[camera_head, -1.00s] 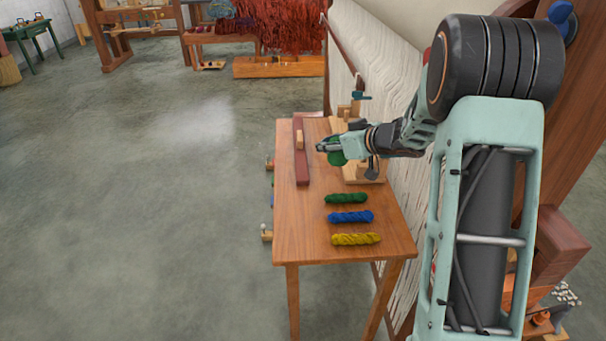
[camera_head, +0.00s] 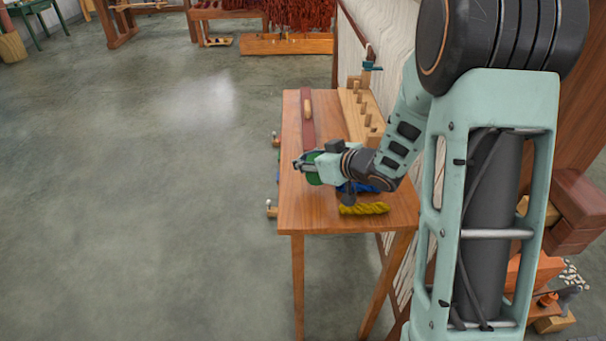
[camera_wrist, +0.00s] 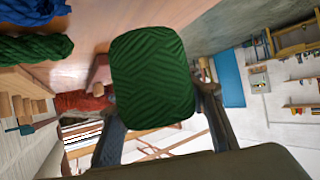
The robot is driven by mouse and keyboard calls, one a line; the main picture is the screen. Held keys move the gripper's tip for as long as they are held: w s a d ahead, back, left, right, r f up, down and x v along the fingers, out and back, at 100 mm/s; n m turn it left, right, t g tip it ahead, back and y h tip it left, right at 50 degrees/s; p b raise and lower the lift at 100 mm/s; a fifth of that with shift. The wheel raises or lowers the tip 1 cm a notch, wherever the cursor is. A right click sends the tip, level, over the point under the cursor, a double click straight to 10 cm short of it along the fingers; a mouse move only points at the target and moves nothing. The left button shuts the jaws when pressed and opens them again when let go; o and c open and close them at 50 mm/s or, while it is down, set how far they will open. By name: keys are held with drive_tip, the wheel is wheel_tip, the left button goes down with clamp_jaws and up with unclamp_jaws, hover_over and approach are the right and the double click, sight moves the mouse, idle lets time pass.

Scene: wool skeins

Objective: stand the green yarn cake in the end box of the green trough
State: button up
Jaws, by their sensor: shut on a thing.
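My gripper (camera_head: 304,164) is shut on the green yarn cake (camera_head: 314,179), above the left side of the wooden table. In the wrist view the green yarn cake (camera_wrist: 152,78) fills the space between the two fingers (camera_wrist: 160,125), its ribbed winding facing the camera. The cake looks clear of the tabletop. I cannot make out the green trough or its end box in either view; my arm and gripper cover part of the table.
A blue skein (camera_head: 357,187) and a yellow skein (camera_head: 364,208) lie at the table's near end. A green skein (camera_wrist: 35,47) shows in the wrist view. A pegged wooden rack (camera_head: 374,136) and a dark red bar (camera_head: 308,128) lie farther back. Clamps (camera_head: 271,210) sit at the left edge.

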sight(303, 182)
drive_tip(key=f, duration=0.2)
drive_tip(key=f+b, duration=0.1)
drive_tip(key=shift+s+a+f, duration=0.25)
drive_tip(key=shift+s+f, duration=0.05)
drive_tip(key=shift+f, duration=0.15)
drive_tip(key=shift+f, duration=0.2)
drive_tip(key=o, duration=1.5)
drive_tip(key=shift+r, duration=0.1)
